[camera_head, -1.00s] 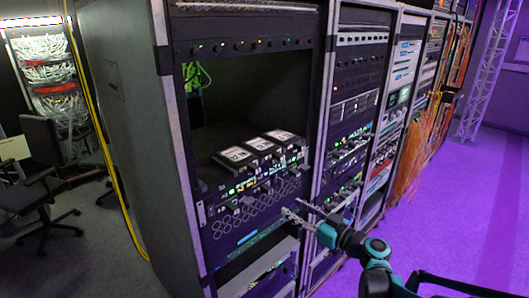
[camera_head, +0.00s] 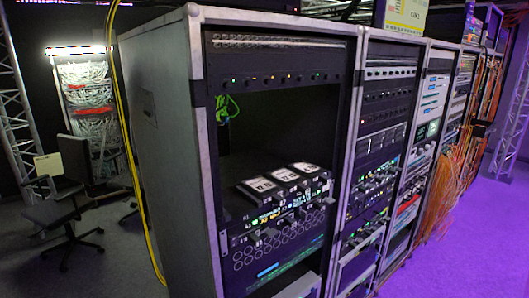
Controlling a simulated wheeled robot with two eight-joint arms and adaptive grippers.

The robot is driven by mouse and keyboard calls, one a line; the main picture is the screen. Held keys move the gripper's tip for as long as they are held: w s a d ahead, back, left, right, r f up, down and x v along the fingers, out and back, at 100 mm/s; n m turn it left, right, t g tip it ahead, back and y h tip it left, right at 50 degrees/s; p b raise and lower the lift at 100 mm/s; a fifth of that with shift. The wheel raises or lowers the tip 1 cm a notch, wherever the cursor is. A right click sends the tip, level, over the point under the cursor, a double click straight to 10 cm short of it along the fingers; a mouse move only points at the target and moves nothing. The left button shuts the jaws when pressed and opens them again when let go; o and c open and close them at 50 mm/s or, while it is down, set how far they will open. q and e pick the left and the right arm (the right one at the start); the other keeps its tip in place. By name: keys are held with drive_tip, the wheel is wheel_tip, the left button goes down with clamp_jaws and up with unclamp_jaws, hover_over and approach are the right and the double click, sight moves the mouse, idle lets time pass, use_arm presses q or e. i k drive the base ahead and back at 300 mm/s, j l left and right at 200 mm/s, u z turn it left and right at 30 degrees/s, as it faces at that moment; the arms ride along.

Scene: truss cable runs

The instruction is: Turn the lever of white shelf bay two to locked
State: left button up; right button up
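In the head view a shelf unit (camera_head: 278,222) is set in the nearest rack, below a dark open space. Three black modules with white labelled tops stand on it: a left one (camera_head: 257,185), a middle one (camera_head: 284,175) and a right one (camera_head: 305,168). A row of small grey levers or latches (camera_head: 271,231) runs along the shelf front, with small green lights and marks above. The marks are too small to tell which one is bay two or how its lever stands. Neither of my grippers is in view.
More racks (camera_head: 380,150) stand in a line to the right, with orange cables (camera_head: 440,200) hanging from one. The purple-lit floor (camera_head: 470,240) at right is clear. A yellow cable (camera_head: 130,170) hangs by the near rack's left side; an office chair (camera_head: 65,205) stands further left.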

sight(303, 213)
drive_tip(key=i+l+u, duration=0.4)
drive_tip(key=l, duration=0.25)
drive_tip(key=l+u, duration=0.15)
drive_tip(key=l, duration=0.2)
drive_tip(key=i+l+u, duration=0.2)
drive_tip(key=l, duration=0.2)
drive_tip(key=k+l+z, duration=0.1)
drive_tip(key=k+l, duration=0.45)
drive_tip(key=i+j, duration=0.15)
